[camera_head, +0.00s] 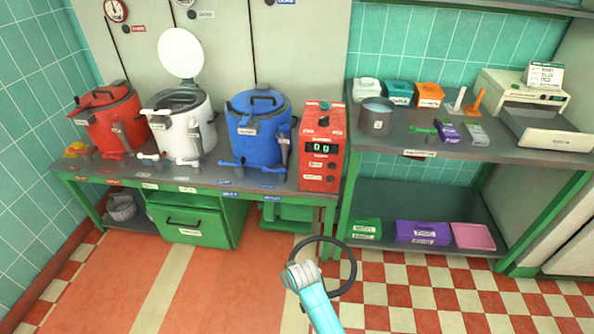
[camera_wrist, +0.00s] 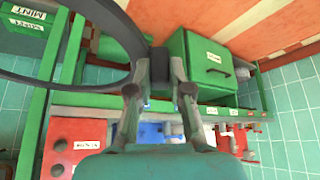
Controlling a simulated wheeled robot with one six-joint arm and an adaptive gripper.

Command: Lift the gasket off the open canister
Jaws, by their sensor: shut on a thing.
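The gasket (camera_head: 354,268) is a large dark ring. My gripper (camera_head: 302,272) is shut on its left side and holds it in the air in front of the workbench, apart from any canister. In the wrist view the gasket (camera_wrist: 128,32) runs from between the fingertips (camera_wrist: 160,68) to the left edge, partly out of frame. The open canister (camera_head: 183,125) is white, with its round lid (camera_head: 181,53) raised upright. It stands on the bench between the other two canisters, well to the left of and beyond my gripper.
A red canister (camera_head: 110,118) and a blue canister (camera_head: 258,125) stand closed on the bench (camera_head: 150,180). A red box with a display (camera_head: 321,150) is at its right end. A shelf unit (camera_head: 430,145) with small boxes stands further right. The floor (camera_head: 200,290) in front is clear.

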